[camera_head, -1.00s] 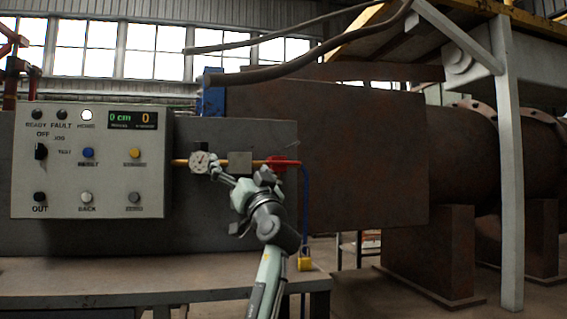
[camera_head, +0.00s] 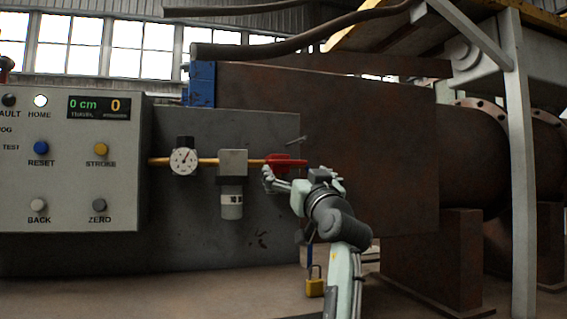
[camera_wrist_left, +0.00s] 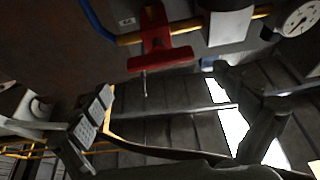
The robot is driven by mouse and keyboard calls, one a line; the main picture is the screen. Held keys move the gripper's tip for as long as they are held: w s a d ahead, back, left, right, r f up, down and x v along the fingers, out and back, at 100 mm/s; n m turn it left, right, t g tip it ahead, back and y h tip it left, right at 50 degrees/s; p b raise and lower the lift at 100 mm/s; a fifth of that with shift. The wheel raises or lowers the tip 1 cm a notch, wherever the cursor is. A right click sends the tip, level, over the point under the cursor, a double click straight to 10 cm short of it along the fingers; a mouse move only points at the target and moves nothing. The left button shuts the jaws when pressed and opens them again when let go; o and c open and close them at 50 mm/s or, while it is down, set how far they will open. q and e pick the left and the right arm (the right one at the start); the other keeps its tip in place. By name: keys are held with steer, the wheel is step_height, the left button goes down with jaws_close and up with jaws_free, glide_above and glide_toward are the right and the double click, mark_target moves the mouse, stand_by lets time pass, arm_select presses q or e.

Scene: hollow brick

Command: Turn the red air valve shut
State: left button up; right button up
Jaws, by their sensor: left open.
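The red air valve (camera_head: 287,160) sits on a thin yellow pipe (camera_head: 205,162) at the middle of the head view. Its red handle lies roughly along the pipe. In the left wrist view the red valve (camera_wrist_left: 160,58) shows a crossbar with a thin metal pin sticking out of it. My left gripper (camera_head: 302,178) is open, just below and in front of the valve in the head view. In the left wrist view its spread fingers (camera_wrist_left: 168,108) are apart and empty, with the valve beyond them. I see no contact. My right gripper is not in view.
A pressure gauge (camera_head: 184,160) and a grey regulator (camera_head: 232,170) sit on the pipe left of the valve. A control panel (camera_head: 70,170) stands further left. A large rusty plate (camera_head: 390,150) is behind.

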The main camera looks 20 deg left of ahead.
mark_target(288, 162)
arm_select(q)
steer(key=x, duration=0.6)
steer(key=shift+w+a+r, duration=0.2)
steer(key=shift+w, duration=0.1)
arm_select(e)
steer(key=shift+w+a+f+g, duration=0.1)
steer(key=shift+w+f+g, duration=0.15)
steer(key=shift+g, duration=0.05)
arm_select(q)
steer(key=shift+c, duration=0.5)
steer(key=c, duration=0.9)
steer(key=shift+p, duration=0.35)
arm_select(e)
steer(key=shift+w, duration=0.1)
